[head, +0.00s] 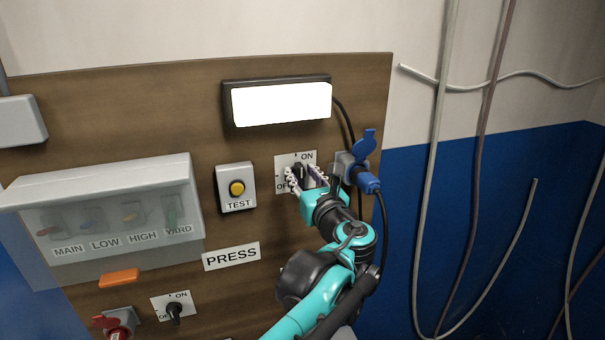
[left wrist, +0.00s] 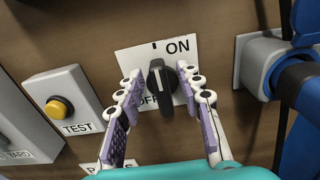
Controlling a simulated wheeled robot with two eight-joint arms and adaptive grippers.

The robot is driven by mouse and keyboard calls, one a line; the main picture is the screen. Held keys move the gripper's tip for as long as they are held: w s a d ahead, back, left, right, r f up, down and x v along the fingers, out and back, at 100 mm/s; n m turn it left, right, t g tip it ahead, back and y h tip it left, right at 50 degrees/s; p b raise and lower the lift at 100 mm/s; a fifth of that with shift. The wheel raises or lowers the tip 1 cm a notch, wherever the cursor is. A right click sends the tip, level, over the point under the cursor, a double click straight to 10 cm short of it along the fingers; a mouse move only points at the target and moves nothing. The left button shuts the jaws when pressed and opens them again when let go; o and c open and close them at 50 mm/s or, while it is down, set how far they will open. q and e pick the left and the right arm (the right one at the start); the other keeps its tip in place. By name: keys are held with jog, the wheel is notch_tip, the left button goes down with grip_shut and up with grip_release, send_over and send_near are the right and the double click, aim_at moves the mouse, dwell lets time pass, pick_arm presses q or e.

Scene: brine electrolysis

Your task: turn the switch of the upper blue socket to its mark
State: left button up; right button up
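The switch is a black rotary knob on a white plate, centred in the left wrist view (left wrist: 160,82), beside the blue socket. Its bar stands roughly upright there, with a black tick above it next to the word ON; OFF is partly hidden. My left gripper (head: 305,176) is open in front of the plate, its fingers on either side of the knob. In the left wrist view both fingers (left wrist: 160,85) appear apart from the knob. The upper blue socket (head: 359,172), with its lid raised and a blue plug in it, is just right. My right gripper is not in view.
A yellow TEST button box (head: 236,187) is left of the switch, and a bright white lamp (head: 281,104) is above. A clear-covered box (head: 110,215), a lower switch (head: 174,309) and a red socket (head: 118,322) are at left. Cables hang at right.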

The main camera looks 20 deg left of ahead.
pick_arm(q)
jog(key=shift+s, duration=0.1)
grip_shut()
jog(key=shift+n, duration=0.3)
jog(key=n, duration=0.4)
jog(key=shift+s+a+f+b, duration=0.1)
jog(key=shift+s+a+b, duration=0.1)
jog(key=shift+a+b, duration=0.15)
jog(key=shift+s+a+f+n+b, duration=0.15)
jog(key=shift+f+n+b, duration=0.15)
jog(key=shift+n, duration=1.9)
jog(key=shift+s+a+f+n+b, duration=0.1)
jog(key=shift+f+n+b, duration=0.2)
jog(key=shift+n, duration=1.9)
jog(key=shift+s+a+f+n+b, duration=0.15)
jog(key=shift+n+b, duration=0.2)
jog(key=shift+n, duration=1.85)
jog(key=shift+w, duration=0.1)
